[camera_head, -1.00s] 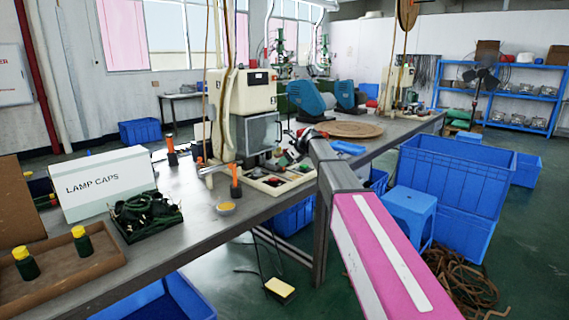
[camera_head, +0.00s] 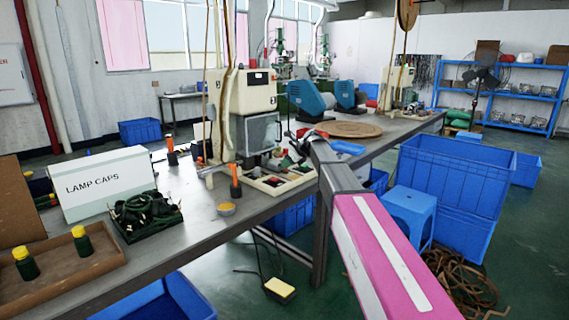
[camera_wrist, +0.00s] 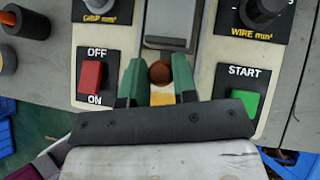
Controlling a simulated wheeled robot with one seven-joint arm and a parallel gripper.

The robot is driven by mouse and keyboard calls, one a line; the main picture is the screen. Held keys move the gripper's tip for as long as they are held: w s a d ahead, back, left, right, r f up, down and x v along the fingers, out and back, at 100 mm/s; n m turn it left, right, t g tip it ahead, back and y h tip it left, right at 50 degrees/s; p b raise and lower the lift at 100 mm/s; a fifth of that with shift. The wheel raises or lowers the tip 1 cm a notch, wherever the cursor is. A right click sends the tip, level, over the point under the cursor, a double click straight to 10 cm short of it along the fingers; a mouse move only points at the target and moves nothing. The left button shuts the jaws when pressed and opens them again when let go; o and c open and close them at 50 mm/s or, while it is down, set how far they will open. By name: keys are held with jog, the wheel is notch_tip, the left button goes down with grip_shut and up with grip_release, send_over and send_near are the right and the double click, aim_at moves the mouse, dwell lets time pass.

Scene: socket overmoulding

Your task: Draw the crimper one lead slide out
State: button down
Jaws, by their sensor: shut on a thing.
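Crimper one (camera_head: 250,90) is the beige machine on the bench, with a clear-fronted guard and a low control panel in front. In the wrist view the green fingers of my gripper (camera_wrist: 159,68) stand on both sides of a round brown knob (camera_wrist: 160,73) and are shut on it. The knob lies in line with a grey metal slide channel (camera_wrist: 168,24) in the middle of the panel. How far the slide is out cannot be told. In the head view my arm covers part of the panel's right side, and the knob is hidden.
A red OFF/ON switch (camera_wrist: 91,77) lies left of the fingers, a green START button (camera_wrist: 246,98) right. Two black dials stand above. An orange-topped tool (camera_head: 235,180) and yellow-filled dish (camera_head: 226,209) are left of the panel, a round brown board (camera_head: 348,129) behind.

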jog(key=s+d, duration=0.2)
jog(key=d, duration=0.1)
jog(key=s+d, duration=0.3)
jog(key=shift+s+d, duration=0.2)
jog(key=shift+s, duration=0.15)
jog(key=c, duration=0.9)
grip_release()
jog(key=shift+d, duration=0.1)
jog(key=v, duration=1)
jog(key=shift+s+d+r, duration=0.15)
jog(key=shift+d+r, duration=0.1)
jog(key=shift+r, duration=0.05)
